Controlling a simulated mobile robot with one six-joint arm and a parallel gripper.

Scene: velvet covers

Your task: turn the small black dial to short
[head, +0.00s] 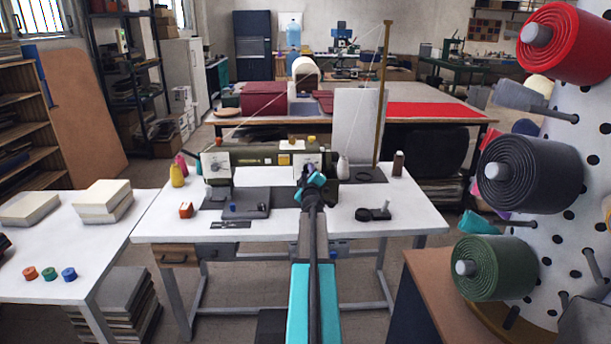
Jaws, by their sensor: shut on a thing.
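A long olive-green machine (262,158) stands at the back of the white worktable. A white plate (322,157) is on its right part, with lettering too small to read. My gripper (308,170) is in front of this plate and is shut on the small black dial there. The gripper's dark fingers and turquoise wrist hide most of the dial, so its setting cannot be read.
A tall wooden post (382,95) rises at right. Rolls on a pegboard (530,172) stand close at right.

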